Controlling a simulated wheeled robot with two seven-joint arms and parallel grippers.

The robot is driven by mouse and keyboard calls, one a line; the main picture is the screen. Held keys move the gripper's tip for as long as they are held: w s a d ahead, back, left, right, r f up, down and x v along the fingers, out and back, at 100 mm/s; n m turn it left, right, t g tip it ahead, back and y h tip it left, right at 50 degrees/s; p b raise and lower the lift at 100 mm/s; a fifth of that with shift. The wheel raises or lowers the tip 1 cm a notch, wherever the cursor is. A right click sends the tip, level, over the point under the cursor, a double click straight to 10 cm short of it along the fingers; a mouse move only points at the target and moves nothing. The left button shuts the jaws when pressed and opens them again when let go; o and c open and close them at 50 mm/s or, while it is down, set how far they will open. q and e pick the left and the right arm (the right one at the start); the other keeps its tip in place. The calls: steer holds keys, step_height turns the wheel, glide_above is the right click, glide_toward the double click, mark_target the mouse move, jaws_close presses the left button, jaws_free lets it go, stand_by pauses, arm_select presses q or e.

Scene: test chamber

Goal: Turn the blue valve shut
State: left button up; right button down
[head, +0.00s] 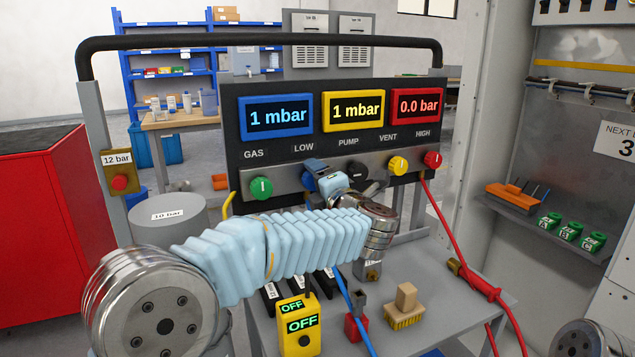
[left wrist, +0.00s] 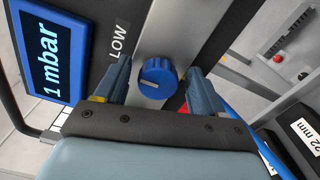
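The blue valve (left wrist: 157,77) is a round ribbed knob with a pale pointer line, on the metal strip beside the LOW label. My left gripper (left wrist: 159,68) is open, with one finger on each side of the knob and a visible gap to both. In the head view the left gripper (head: 318,168) is at the panel under LOW, and the blue valve (head: 308,183) is mostly hidden behind it. The blue display (head: 277,116) reads 1 mbar. My right gripper is not in view.
Other knobs on the panel are green (head: 261,188), black (head: 357,174), yellow (head: 397,166) and red (head: 432,160). The yellow display (head: 353,111) reads 1 mbar and the red display (head: 418,105) 0.0 bar.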

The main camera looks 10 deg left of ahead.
arm_select(q)
steer(key=b+v, duration=0.2)
steer(key=v, duration=1.1)
steer(key=shift+s+d+b, duration=0.25)
steer(key=shift+s+b, duration=0.1)
steer(key=shift+b, duration=0.05)
